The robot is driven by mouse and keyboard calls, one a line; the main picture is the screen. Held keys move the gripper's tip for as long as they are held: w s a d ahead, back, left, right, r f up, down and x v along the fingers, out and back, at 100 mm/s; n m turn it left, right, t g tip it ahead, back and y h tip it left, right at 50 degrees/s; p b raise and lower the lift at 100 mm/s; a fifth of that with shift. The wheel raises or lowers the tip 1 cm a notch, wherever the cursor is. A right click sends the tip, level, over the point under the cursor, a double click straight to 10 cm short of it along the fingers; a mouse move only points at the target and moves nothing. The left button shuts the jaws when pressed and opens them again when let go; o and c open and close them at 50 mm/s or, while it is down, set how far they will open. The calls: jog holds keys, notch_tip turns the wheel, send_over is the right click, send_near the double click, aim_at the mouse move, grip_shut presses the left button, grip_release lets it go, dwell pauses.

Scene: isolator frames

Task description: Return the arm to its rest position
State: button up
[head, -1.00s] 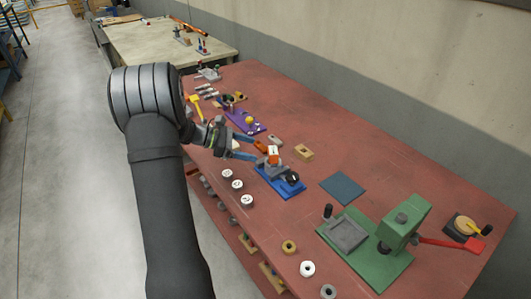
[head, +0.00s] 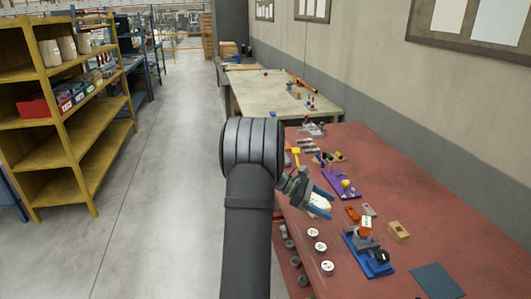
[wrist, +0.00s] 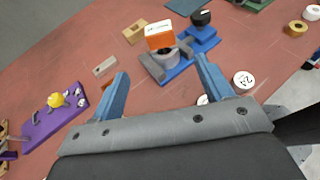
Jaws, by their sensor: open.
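My gripper (head: 327,203) is open and held over the near left edge of the red table (head: 385,165), beside the purple fixture (head: 342,183) with a yellow ball. In the wrist view, its two blue fingers stand wide apart with nothing gripped between them (wrist: 161,70). The blue fixture (head: 372,262) is beyond the fingers and carries an orange and white block (head: 366,226). Both also show in the wrist view, the block (wrist: 160,38) standing on the grey part of the fixture (wrist: 172,72). My dark arm hides part of the table edge.
White-topped round pieces (head: 321,247) lie along the table's near edge. A tan block (head: 398,231) and a dark blue mat (head: 437,281) lie to the right. A pale table (head: 270,95) stands behind. Yellow shelves (head: 75,150) stand left across clear floor (head: 170,180).

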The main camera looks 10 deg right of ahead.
aim_at(370, 228)
jog(key=x, duration=1.6)
jog(key=shift+s+d+r, duration=0.1)
jog(key=shift+r, duration=0.15)
jog(key=shift+a+f, duration=0.1)
jog(key=shift+a, duration=0.15)
jog(key=v, duration=1.7)
jog(key=x, duration=1.7)
jog(key=shift+d+f, duration=0.1)
jog(key=shift+d, duration=0.05)
notch_tip(370, 228, up, 9)
